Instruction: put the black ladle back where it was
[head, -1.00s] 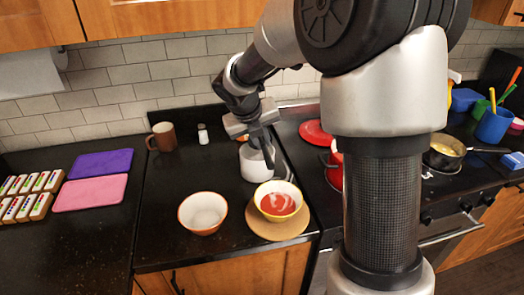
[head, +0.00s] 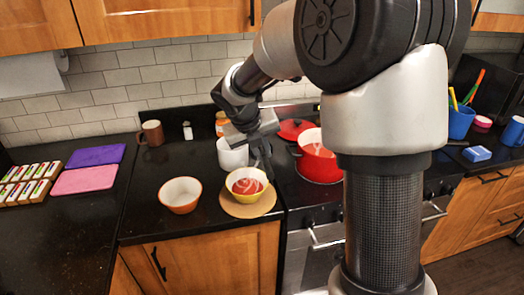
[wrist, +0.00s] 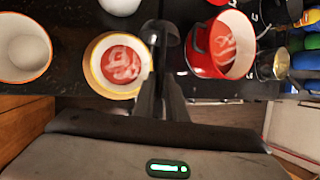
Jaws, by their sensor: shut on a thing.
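My gripper (head: 256,133) is shut on the black ladle (head: 266,165) and holds it between the yellow bowl (head: 236,189) and the red pot (head: 322,172). In the wrist view my gripper's fingers (wrist: 160,85) close on its handle, and the ladle's dark head (wrist: 158,34) points away from me, above the dark counter. The yellow bowl holds red soup and sits on a round wooden board (head: 248,211). The red pot, on the stove, also holds red soup. A white crock (head: 232,154) stands just behind the yellow bowl.
A red lid (head: 294,128) lies behind the pot. An empty orange-rimmed bowl (head: 180,194) is left of the yellow bowl. A brown mug (head: 152,132), a white shaker (head: 187,131) and an orange jar (head: 222,122) stand at the back. Blue cups are far right.

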